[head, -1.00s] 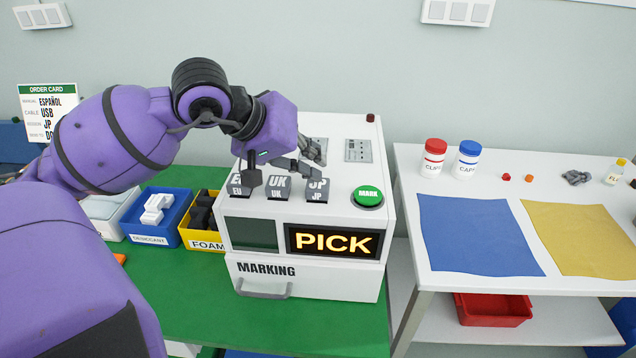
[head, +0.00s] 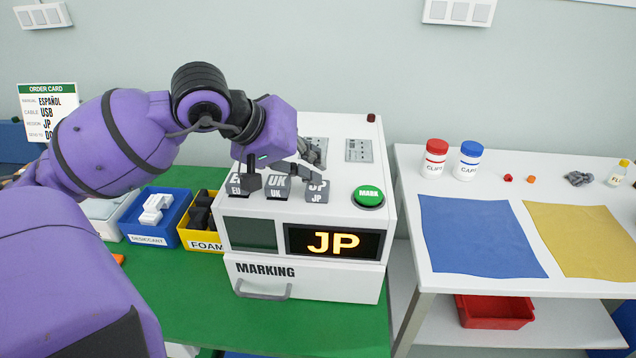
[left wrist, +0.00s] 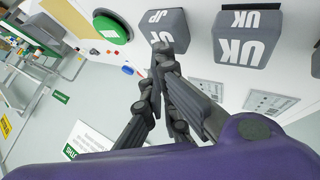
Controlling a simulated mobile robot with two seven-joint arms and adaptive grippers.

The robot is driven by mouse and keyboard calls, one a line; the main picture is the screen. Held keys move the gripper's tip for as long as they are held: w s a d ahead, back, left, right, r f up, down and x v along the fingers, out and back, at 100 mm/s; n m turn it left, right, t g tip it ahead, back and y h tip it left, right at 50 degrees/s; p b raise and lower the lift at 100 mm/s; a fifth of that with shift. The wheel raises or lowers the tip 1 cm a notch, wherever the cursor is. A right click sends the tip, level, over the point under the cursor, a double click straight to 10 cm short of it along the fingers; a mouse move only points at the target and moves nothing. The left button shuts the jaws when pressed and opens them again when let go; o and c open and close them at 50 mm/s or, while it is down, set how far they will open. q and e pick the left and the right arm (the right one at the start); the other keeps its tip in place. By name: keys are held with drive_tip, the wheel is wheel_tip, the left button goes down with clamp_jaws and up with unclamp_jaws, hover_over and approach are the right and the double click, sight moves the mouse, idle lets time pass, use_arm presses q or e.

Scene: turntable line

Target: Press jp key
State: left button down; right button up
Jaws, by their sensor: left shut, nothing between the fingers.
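The grey JP key (head: 317,194) is the rightmost of three keys on top of the white marking machine (head: 350,278). It also shows in the left wrist view (left wrist: 160,24). My left gripper (head: 318,180) is shut and empty, with its fingertips at the top of the JP key; in the left wrist view the fingertips (left wrist: 160,55) overlap its edge and appear to touch it. The display (head: 334,242) reads JP in yellow letters. The UK key (head: 277,190) and EU key (head: 238,188) are to the left. My right gripper is not in view.
The green MARK button (head: 368,196) sits right of the JP key. An order card (head: 48,112) at the left lists JP as region. Blue (head: 147,234) and yellow (head: 203,240) bins stand left of the machine. A white table (head: 450,283) with mats is at the right.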

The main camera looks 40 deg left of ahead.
use_arm(q)
drive_tip(key=shift+r, duration=0.15)
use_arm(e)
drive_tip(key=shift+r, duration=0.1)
use_arm(q)
drive_tip(key=shift+r+p, duration=0.4)
drive_tip(key=shift+r, duration=0.4)
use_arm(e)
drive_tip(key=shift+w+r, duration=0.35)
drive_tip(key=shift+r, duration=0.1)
use_arm(q)
wheel_tip(320, 180, up, 5)
drive_tip(key=shift+p, duration=1)
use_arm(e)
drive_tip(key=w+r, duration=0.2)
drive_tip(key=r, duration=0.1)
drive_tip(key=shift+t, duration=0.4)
